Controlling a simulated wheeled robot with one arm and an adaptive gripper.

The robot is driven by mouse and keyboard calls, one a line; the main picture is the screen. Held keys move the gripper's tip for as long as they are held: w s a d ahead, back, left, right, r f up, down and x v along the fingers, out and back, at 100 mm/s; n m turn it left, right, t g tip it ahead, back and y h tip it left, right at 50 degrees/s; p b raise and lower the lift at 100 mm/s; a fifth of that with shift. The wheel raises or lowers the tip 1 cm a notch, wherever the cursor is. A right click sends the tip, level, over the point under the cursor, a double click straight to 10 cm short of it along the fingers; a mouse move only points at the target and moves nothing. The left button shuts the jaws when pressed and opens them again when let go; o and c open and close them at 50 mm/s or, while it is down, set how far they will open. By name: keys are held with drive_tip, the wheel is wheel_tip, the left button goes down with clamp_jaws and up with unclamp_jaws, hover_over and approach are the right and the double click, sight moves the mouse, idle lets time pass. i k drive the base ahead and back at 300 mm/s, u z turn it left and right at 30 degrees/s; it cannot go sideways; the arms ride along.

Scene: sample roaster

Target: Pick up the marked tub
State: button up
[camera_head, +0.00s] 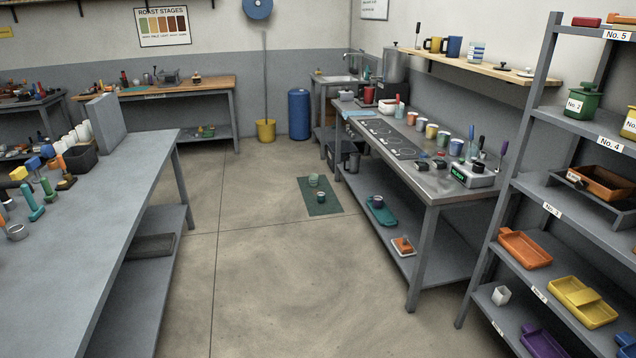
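No mark singling out one tub is clear to me. A green lidded tub (583,103) with a white label, seemingly "No. 2", stands on an upper board of the grey rack at the right. A yellow tub (629,124), also labelled, is cut off by the right edge. Lower on the rack are an orange tray-like container (524,249), a yellow one (583,301) and a purple one (541,343). Another orange container (603,183) sits in a dark tray. My gripper is not in view.
Open floor (270,270) lies between the left bench (100,240) and the right steel counter (447,186). A green mat (320,208) with two small cups lies on the floor ahead. A yellow bucket (265,131) and a blue bin (299,113) stand at the back wall.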

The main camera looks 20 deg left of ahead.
sight(314, 180)
drive_tip(key=u, duration=0.1)
drive_tip(key=i, duration=0.5)
drive_tip(key=u, duration=0.55)
drive_tip(key=i, duration=1.8)
drive_tip(key=u, duration=0.8)
drive_tip(key=i, duration=1.7)
drive_tip(key=u, duration=0.2)
drive_tip(key=i, duration=1.75)
drive_tip(key=z, duration=0.15)
drive_tip(key=i, duration=2)
drive_tip(key=z, duration=0.2)
